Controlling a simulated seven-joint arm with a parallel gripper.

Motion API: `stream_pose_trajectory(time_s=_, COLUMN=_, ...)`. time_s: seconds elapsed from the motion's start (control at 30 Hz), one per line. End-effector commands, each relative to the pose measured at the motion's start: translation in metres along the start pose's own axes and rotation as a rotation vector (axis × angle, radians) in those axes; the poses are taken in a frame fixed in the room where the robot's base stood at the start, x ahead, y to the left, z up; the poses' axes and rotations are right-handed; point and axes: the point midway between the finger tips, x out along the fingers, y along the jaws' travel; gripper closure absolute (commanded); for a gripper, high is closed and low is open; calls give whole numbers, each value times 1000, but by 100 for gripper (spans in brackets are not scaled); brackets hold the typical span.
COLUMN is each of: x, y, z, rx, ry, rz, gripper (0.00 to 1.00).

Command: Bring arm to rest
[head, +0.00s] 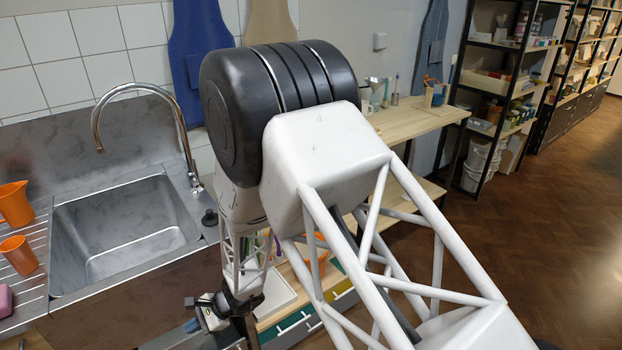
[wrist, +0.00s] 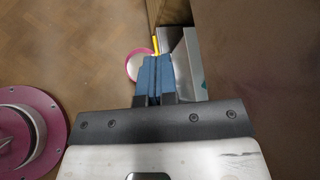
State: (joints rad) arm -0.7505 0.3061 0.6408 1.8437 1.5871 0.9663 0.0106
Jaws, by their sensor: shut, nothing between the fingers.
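My gripper (wrist: 154,58) shows in the wrist view with its two blue fingers side by side and touching, nothing between them. It points down past the edge of a brown surface toward the wooden floor (wrist: 85,45). In the head view my arm bends over at its big dark joint and hangs down in front of the sink counter. The gripper end (head: 212,313) is low there, partly hidden, and its fingers are hard to make out.
A steel sink (head: 125,235) with a curved tap (head: 130,90) is at left. Orange cups (head: 18,255) and a pink block (head: 4,300) stand on the drainer. A wooden bench (head: 415,120) and shelves (head: 500,85) are behind. Open floor (head: 540,230) lies at right.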

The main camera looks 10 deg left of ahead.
Motion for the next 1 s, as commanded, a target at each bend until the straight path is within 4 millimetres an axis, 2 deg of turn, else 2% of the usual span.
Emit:
stream_pose_trajectory(time_s=0.03, x=-20, y=-5, z=7, rx=-25, ry=7, rz=0, gripper=100)
stream_pose_trajectory(time_s=0.27, x=-100, y=-11, z=33, rx=-135, ry=45, rz=27, gripper=100)
stream_pose_trajectory(time_s=0.5, x=-181, y=-4, z=58, rx=-245, ry=104, rz=60, gripper=100)
stream_pose_trajectory(time_s=0.77, x=-264, y=16, z=85, rx=-355, ry=185, rz=103, gripper=100)
stream_pose_trajectory(time_s=1.0, x=-335, y=44, z=109, rx=-446, ry=277, rz=151, gripper=100)
